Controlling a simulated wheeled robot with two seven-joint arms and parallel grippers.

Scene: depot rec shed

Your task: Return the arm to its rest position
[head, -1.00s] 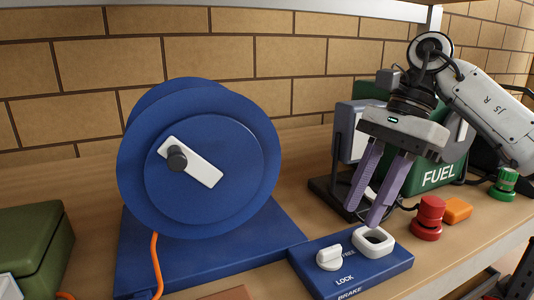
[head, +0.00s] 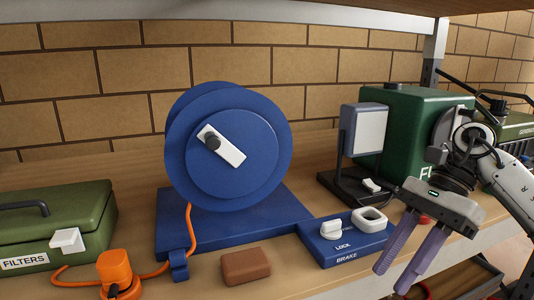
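My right gripper (head: 413,262) hangs at the right of the head view, in front of the shelf's front edge. Its two purple fingers point down and are apart, with nothing between them. It is to the right of the blue brake box (head: 328,252), which has a white knob (head: 331,227) and a white square ring (head: 370,218) on top. My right arm comes in from the right edge and covers part of the green fuel can. My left gripper is not in view.
A blue reel (head: 236,150) with a white crank stands mid-shelf. An orange plug (head: 115,270), a brown block (head: 246,266) and a green filters box (head: 55,222) are to the left. A lamp-like panel (head: 363,130) and the green fuel can (head: 410,110) stand at the right.

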